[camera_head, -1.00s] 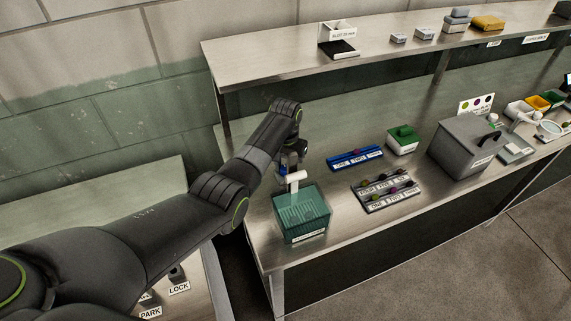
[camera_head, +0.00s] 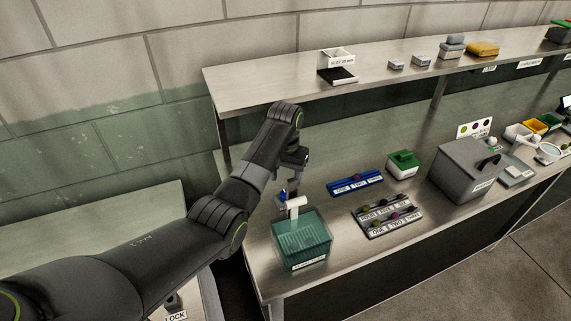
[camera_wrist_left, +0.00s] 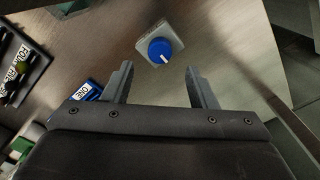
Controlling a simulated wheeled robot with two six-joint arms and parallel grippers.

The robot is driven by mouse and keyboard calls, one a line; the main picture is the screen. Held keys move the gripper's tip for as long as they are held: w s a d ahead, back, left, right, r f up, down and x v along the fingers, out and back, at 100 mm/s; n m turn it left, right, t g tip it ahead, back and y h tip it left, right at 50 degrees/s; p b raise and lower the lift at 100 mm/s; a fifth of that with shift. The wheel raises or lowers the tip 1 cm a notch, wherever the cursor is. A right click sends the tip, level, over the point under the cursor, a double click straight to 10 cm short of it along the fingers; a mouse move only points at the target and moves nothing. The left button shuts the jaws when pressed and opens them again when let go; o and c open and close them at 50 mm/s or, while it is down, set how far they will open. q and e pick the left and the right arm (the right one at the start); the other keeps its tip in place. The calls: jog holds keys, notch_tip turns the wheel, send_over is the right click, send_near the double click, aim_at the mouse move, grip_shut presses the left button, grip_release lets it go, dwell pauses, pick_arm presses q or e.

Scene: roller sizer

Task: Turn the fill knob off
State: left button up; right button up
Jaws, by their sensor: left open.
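The fill knob (camera_wrist_left: 160,50) is a round blue knob with a white mark on a square grey base. In the wrist view its mark points toward the lower right. In the head view the knob (camera_head: 282,196) shows as a small blue patch beside the white spout (camera_head: 296,203) over the teal tank (camera_head: 301,240). My left gripper (camera_head: 291,180) is above the knob, apart from it. In the wrist view the left gripper (camera_wrist_left: 160,75) is open and empty, with the knob beyond and between its fingertips. My right gripper is not in view.
A large grey box (camera_head: 467,170) is farther right. A steel shelf (camera_head: 270,88) runs above the bench.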

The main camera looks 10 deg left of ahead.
aim_at(285, 193)
pick_arm(q)
notch_tip(285, 193, up, 6)
jog(key=shift+f+b, duration=0.1)
jog(key=shift+b, duration=0.4)
